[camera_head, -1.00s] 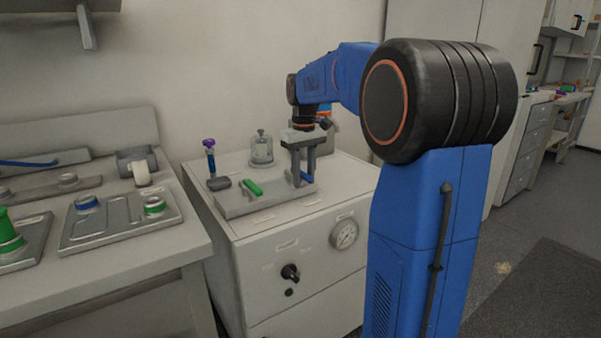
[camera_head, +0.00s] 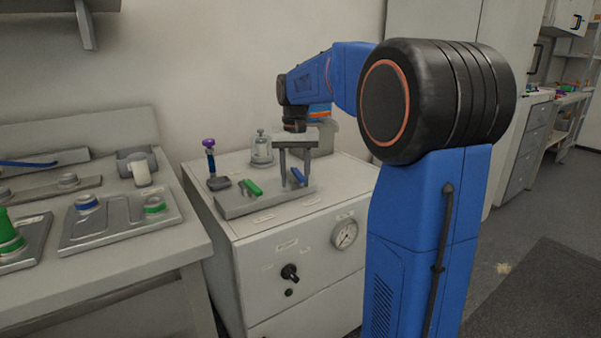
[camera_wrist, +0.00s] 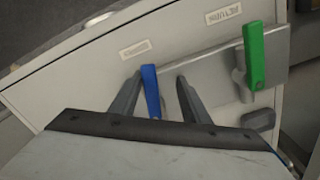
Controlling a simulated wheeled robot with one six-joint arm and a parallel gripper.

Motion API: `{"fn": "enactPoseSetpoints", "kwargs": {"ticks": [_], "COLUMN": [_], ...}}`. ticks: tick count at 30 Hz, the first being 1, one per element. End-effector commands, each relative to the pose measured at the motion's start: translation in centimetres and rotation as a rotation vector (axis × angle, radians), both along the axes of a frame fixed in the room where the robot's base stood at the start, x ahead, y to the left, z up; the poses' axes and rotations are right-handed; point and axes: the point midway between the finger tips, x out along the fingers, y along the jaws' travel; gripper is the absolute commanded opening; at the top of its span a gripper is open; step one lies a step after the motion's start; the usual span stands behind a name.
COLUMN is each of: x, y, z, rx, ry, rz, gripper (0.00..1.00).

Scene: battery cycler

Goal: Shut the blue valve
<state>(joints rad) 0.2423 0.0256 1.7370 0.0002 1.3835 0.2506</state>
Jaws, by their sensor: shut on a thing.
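The blue valve's handle (camera_head: 299,176) is at the right end of a grey block on the white cabinet. It points much the same way as the green handle beside it. In the wrist view the blue handle (camera_wrist: 151,92) stands between the two fingers of my gripper (camera_wrist: 157,88), close to the left one.
A green valve handle (camera_head: 251,188) sits on the same block (camera_head: 232,208), left of the blue one; it also shows in the wrist view (camera_wrist: 254,57). A gauge (camera_head: 344,233) is on the cabinet front.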

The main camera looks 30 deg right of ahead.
Motion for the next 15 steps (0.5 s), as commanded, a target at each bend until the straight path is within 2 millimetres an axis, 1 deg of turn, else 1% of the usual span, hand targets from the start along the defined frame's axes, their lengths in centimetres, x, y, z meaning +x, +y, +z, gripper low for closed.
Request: {"fn": "enactPoseSetpoints", "kwargs": {"ticks": [3, 12, 15], "x": [0.21, 0.36, 0.63], "y": [0.25, 0.25, 0.47], "z": [0.04, 0.06, 0.06], "rx": [0.001, 0.001, 0.000], "ry": [-0.004, -0.007, -0.007], "rz": [-0.031, -0.041, -0.097], "gripper": [0.33, 0.32, 0.35]}}
